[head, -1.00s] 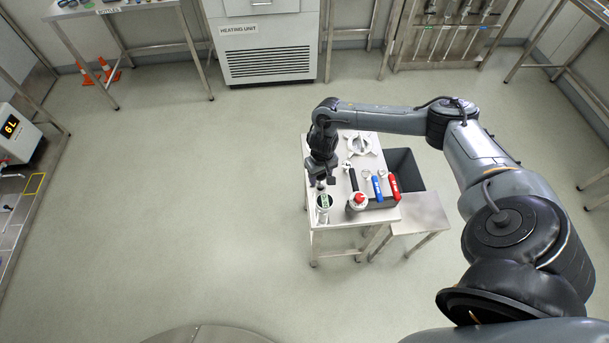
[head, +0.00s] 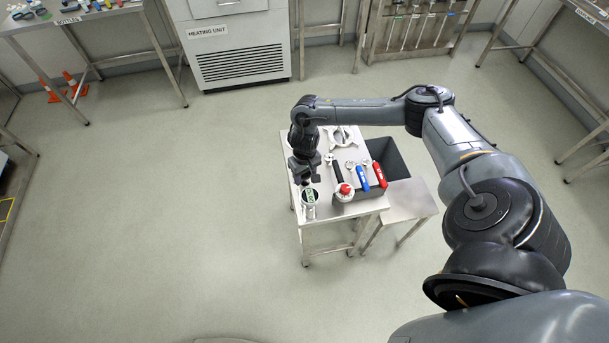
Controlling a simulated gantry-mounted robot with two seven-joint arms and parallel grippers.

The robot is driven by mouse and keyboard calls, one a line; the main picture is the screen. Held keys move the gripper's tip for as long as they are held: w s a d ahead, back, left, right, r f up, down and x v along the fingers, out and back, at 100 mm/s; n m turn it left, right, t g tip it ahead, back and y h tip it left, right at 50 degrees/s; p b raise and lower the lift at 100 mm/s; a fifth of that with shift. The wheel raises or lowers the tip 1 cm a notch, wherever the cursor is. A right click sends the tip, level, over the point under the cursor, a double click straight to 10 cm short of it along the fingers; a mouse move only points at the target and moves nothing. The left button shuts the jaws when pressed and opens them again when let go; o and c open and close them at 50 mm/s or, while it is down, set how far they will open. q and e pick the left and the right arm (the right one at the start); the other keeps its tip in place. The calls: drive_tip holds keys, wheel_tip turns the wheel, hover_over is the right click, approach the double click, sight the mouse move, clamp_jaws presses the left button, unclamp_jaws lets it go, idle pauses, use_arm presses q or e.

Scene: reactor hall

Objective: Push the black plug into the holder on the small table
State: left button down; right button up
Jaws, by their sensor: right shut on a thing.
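The small steel table (head: 320,220) stands in the middle of the head view. A metal cylindrical holder (head: 309,205) with a green label stands upright at its near left corner. My right gripper (head: 306,181) points down just above and behind the holder's top. It is shut on a small dark thing, which looks like the black plug; the jaws mostly hide it. I cannot tell whether the plug touches the holder's opening. My left gripper is not in view.
A dark bin (head: 392,157) and a lower steel shelf (head: 410,200) adjoin on the right.

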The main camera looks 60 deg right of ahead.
sight(305, 183)
drive_tip(key=shift+f+b, duration=0.65)
drive_tip(key=shift+f, duration=1.05)
drive_tip(key=shift+f, duration=0.45)
drive_tip(key=o, duration=1.2)
drive_tip(key=shift+o, duration=0.2)
wheel_tip(305, 183, up, 7)
drive_tip(key=p, duration=0.9)
drive_tip(key=shift+r, duration=0.1)
